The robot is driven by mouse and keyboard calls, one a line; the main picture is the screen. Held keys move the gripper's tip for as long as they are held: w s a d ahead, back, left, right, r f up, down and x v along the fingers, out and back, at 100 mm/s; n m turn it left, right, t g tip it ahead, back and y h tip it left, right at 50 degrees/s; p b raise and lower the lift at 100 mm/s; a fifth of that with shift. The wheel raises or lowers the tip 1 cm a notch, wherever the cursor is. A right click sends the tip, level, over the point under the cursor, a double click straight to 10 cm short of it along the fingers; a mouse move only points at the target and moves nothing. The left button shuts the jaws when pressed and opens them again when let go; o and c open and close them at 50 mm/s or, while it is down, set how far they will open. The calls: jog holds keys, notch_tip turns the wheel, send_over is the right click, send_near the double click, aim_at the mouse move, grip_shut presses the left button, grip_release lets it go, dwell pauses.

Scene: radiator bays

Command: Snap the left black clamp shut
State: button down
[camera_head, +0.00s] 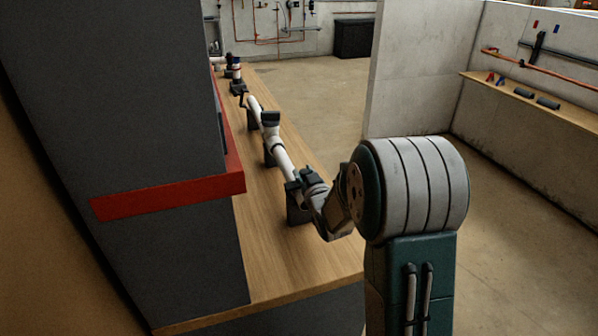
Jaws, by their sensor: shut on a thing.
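My arm reaches away over the wooden bench along the grey panel. My gripper (240,90) appears as a small dark shape at the arm's far end, near the far end of the bench. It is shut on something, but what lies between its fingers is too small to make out. A small upright thing with dark, blue and white parts (234,68) shows just beyond it; I cannot tell what it is. I cannot pick out the left black clamp for certain; the grey panel hides part of the wall side of the bench.
The tall grey panel with a red band (165,195) stands close on the left. Dark blocks (298,212) sit on the wooden bench (265,245) under my arm. A pale partition (415,75) separates another bay, whose shelf (565,112) holds dark cylinders. The concrete floor between is clear.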

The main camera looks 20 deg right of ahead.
jog(key=shift+d+f+m, duration=0.25)
jog(key=shift+f+m, duration=0.15)
jog(key=shift+m, duration=0.3)
jog(key=shift+f, duration=0.1)
jog(key=shift+c, duration=1.9)
grip_release()
jog(key=shift+s, duration=0.1)
jog(key=shift+s, duration=0.3)
jog(key=s, duration=1.1)
